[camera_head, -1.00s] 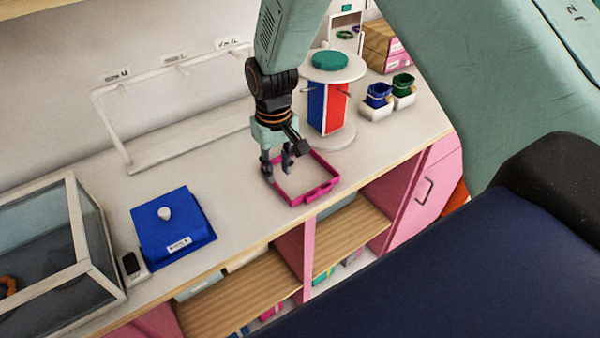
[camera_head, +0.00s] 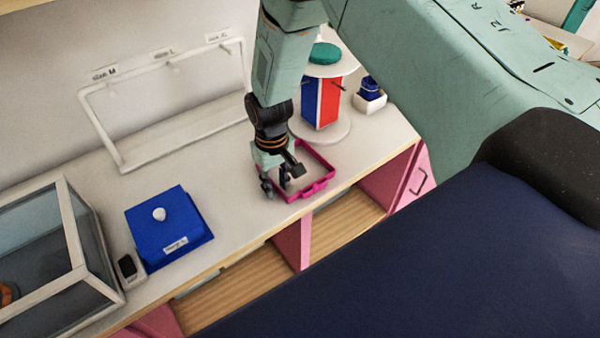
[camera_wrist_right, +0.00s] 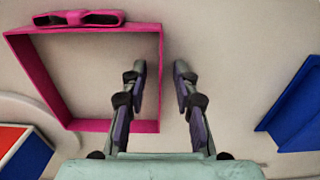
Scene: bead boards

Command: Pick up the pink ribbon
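The pink ribbon (camera_head: 318,188) is a square, open-centred loop with a bow on its front side, lying on the pale counter (camera_head: 232,205). In the right wrist view the ribbon (camera_wrist_right: 86,125) fills the upper left, with its bow at the top. My right gripper (camera_head: 276,188) is low at the ribbon's left side in the head view. In the wrist view its open fingers (camera_wrist_right: 160,68) straddle one side wall, one finger inside the loop and one outside. No grip on the wall shows; the exact fingertip height is hard to tell. My left gripper is out of view.
A blue box (camera_head: 166,225) with a white knob stands left of the ribbon, near a glass case (camera_head: 75,235). A red-and-blue stand (camera_head: 322,100) is just behind it. A white rack (camera_head: 120,150) stands at the back. Open shelves lie below the counter's front edge.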

